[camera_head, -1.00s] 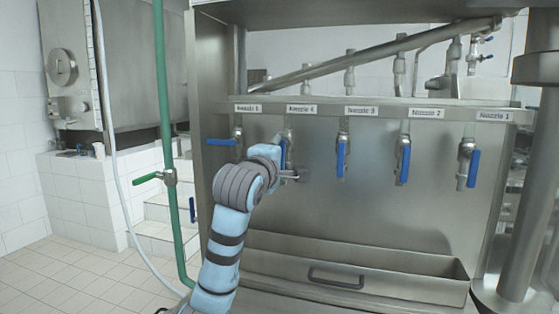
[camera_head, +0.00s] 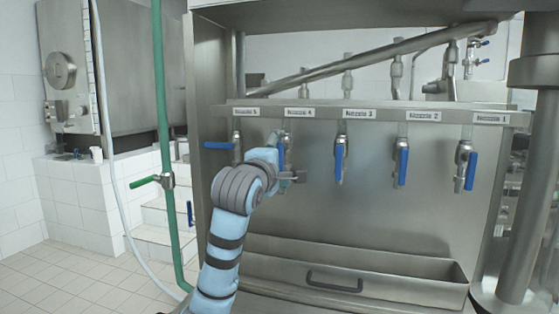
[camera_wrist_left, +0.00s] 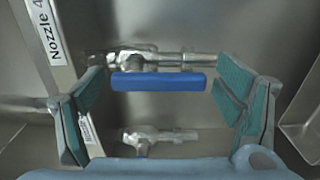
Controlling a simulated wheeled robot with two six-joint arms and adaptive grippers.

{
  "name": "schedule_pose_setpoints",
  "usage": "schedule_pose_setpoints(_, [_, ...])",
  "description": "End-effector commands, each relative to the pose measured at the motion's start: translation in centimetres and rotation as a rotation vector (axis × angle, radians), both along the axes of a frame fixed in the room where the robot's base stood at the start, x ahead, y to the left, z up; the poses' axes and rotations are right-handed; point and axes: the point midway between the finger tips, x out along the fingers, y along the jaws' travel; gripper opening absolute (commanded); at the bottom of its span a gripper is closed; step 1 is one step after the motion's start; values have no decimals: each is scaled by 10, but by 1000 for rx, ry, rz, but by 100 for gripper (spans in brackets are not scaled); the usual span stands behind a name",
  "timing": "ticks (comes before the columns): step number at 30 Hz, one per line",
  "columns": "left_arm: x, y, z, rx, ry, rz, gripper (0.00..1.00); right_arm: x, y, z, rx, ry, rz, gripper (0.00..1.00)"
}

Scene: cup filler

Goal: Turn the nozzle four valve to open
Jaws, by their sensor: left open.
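The nozzle four valve has a blue lever (camera_head: 281,156) below the "Nozzle 4" label (camera_head: 299,112). My left arm partly hides it in the head view. In the left wrist view the blue lever (camera_wrist_left: 158,82) lies along the metal valve body and pipe (camera_wrist_left: 165,60). My left gripper (camera_head: 293,174) is at this valve, in front of the steel panel. It is open, and in the left wrist view its two fingers (camera_wrist_left: 163,98) stand on either side of the lever, with gaps at both ends. My right gripper is not in view.
Nozzle 3 (camera_head: 339,162), nozzle 2 (camera_head: 402,165) and nozzle 1 (camera_head: 471,170) levers hang down to the right. The nozzle 5 lever (camera_head: 218,145) points sideways, close on the left. A steel trough (camera_head: 410,284) lies below. A green pipe (camera_head: 166,110) stands at left.

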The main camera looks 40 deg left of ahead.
Motion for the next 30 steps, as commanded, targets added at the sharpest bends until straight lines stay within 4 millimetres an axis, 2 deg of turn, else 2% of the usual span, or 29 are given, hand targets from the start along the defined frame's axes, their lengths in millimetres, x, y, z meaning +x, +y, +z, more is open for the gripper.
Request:
schedule_pose_setpoints(5, [-3, -1, 1, 2, -3, 0, 85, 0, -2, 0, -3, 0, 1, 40])
schedule_pose_setpoints(8, [-16, -5, 2, 3, -4, 1, 85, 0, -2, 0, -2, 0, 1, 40])
schedule_pose_setpoints(15, [-78, -27, 2, 3, -6, 0, 85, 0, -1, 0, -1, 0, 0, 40])
schedule_pose_setpoints(19, [-103, -36, 2, 3, -4, -1, 85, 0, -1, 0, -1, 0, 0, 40])
schedule_pose_setpoints(23, [-113, -39, 0, 0, -1, 1, 85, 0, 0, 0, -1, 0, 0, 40])
schedule_pose_setpoints(30, [-114, -39, 0, 0, 0, 0, 85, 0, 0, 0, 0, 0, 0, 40])
